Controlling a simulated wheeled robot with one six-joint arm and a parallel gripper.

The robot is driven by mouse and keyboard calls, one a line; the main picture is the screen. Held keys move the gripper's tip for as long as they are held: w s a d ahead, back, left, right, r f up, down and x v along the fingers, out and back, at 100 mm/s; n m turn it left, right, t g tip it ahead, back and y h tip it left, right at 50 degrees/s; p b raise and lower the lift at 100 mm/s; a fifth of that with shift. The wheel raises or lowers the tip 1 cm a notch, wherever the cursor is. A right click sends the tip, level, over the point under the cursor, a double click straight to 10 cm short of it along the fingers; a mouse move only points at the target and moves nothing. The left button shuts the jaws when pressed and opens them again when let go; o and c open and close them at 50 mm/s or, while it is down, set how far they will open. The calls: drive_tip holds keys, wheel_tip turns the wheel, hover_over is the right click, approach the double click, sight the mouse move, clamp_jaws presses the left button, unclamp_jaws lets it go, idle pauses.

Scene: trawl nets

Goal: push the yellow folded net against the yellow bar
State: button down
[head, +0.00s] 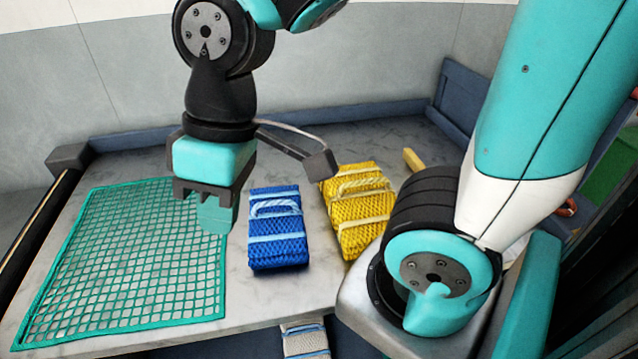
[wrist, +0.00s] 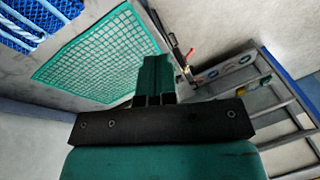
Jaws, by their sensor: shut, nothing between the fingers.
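The yellow folded net (head: 358,207) lies on the grey table right of centre in the head view, tied with pale bands. The yellow bar (head: 413,160) shows behind and to its right, partly hidden by my arm. A gap of table shows between the net and the bar's visible end. My gripper (head: 217,215) is shut and empty, pointing down left of the blue folded net. Its shut fingers also show in the wrist view (wrist: 155,80). The yellow net and bar are not in the wrist view.
A blue folded net (head: 277,228) lies between my gripper and the yellow net; it also shows in the wrist view (wrist: 38,20). A green mesh (head: 125,260) lies flat at the left. A grey bundle (head: 305,340) shows below the front edge. A raised blue edge (head: 330,113) runs along the back.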

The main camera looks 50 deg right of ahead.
drive_tip(key=w+d+f+n+g+h, duration=0.1)
drive_tip(key=w+d+f+h, duration=0.4)
drive_tip(key=w+d+f, duration=0.45)
drive_tip(key=n+g+h, duration=0.2)
drive_tip(key=g+h, duration=0.2)
drive_tip(key=h, duration=0.2)
approach(327, 198)
drive_tip(key=x, duration=0.6)
drive_tip(key=shift+s+d+f, duration=0.2)
drive_tip(key=shift+d, duration=0.05)
